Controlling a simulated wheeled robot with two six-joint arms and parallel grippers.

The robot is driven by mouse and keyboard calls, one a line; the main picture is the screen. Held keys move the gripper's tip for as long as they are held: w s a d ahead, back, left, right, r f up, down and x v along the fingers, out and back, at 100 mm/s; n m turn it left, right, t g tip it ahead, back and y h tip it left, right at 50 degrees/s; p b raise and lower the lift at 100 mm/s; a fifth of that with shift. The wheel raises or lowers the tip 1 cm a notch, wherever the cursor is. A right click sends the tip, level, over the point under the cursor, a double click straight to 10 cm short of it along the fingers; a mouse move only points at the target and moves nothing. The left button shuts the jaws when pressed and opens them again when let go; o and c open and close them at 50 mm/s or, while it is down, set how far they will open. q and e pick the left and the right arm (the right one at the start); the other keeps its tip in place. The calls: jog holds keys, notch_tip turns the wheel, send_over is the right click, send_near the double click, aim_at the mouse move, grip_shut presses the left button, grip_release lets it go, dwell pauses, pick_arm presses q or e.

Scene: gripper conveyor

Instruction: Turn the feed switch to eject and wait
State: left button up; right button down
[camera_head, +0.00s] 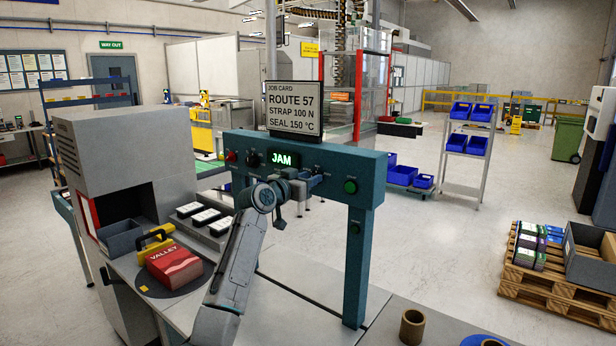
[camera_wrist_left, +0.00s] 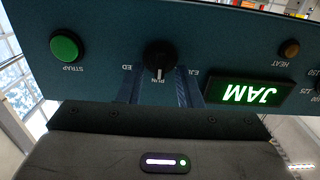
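The feed switch (camera_wrist_left: 160,55) is a round black knob on the teal panel (camera_head: 330,160). In the left wrist view, which shows the panel upside down, its white mark points at the RUN label; the EJECT label beside it is partly covered. My left gripper (camera_head: 312,180) is at the panel front, hiding most of the switch in the head view. In the left wrist view its two fingers (camera_wrist_left: 158,72) stand apart, one either side of the knob; I cannot tell whether they touch it. The display (camera_head: 285,160) reads JAM in green. My right gripper is not in view.
A green STRAP button (camera_head: 350,187) lies right of the switch, and a job card sign (camera_head: 294,106) stands above.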

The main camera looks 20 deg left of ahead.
pick_arm(q)
jog(key=shift+c, duration=0.2)
grip_shut()
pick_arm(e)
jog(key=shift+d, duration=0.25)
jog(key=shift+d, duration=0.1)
pick_arm(q)
jog(key=shift+n, duration=0.3)
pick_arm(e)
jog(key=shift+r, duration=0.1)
pick_arm(q)
jog(key=n+p, duration=0.1)
jog(key=n, duration=0.2)
jog(key=n+p, duration=0.1)
jog(key=n, duration=0.3)
jog(key=n+p, duration=0.1)
jog(key=n, duration=0.3)
jog(key=shift+w+a+f+p, duration=0.15)
jog(key=shift+a+f+p, duration=0.1)
jog(key=shift+p, duration=0.05)
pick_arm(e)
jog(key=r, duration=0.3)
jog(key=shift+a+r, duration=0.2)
pick_arm(q)
jog(key=shift+n, duration=0.3)
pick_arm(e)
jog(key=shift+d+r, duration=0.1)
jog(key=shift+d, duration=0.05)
